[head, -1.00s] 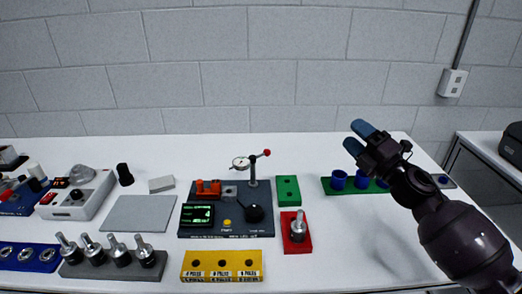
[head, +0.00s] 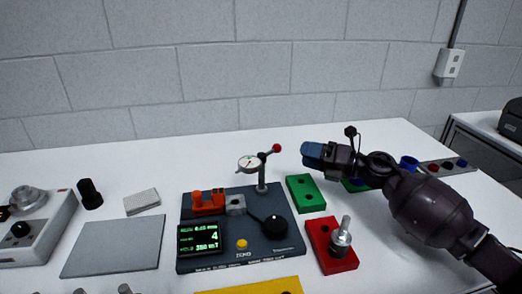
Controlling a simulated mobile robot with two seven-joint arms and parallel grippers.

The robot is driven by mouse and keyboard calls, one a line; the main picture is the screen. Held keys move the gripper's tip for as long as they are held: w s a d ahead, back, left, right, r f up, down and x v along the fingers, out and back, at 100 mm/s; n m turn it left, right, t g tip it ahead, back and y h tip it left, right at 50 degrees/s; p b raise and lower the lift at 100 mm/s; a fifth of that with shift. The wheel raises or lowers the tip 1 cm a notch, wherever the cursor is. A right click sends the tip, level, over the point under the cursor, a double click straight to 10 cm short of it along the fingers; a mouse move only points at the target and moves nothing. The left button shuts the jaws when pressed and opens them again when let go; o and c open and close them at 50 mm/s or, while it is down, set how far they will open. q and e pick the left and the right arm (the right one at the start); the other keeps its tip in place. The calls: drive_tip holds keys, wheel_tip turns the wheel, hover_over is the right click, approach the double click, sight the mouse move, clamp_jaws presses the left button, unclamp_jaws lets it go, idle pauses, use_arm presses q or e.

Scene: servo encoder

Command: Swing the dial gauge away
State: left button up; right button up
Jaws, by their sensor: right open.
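The dial gauge (head: 248,163) has a round white face and sits on an arm at the top of a dark post (head: 262,178). The post stands at the back right of the dark test station (head: 215,255). A red ball knob (head: 277,148) ends the arm on the right side. The gauge hangs over the grey block and orange clamp area of the station. My right gripper (head: 312,155) is open and empty, a little right of the red knob and apart from it, with its blue fingertips pointing left. My left gripper is not in view.
A green block (head: 305,193) lies right of the station, and a red block (head: 323,255) with a metal-shafted encoder (head: 341,240) is in front of it. A grey mat (head: 115,246) lies left. A yellow block (head: 250,287) is at the front edge. The table behind the post is clear.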

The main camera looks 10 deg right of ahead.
sight(273, 147)
drive_tip(key=x, duration=1)
drive_tip(key=shift+r, duration=0.1)
drive_tip(key=shift+w+a, duration=0.2)
drive_tip(key=shift+a, duration=0.1)
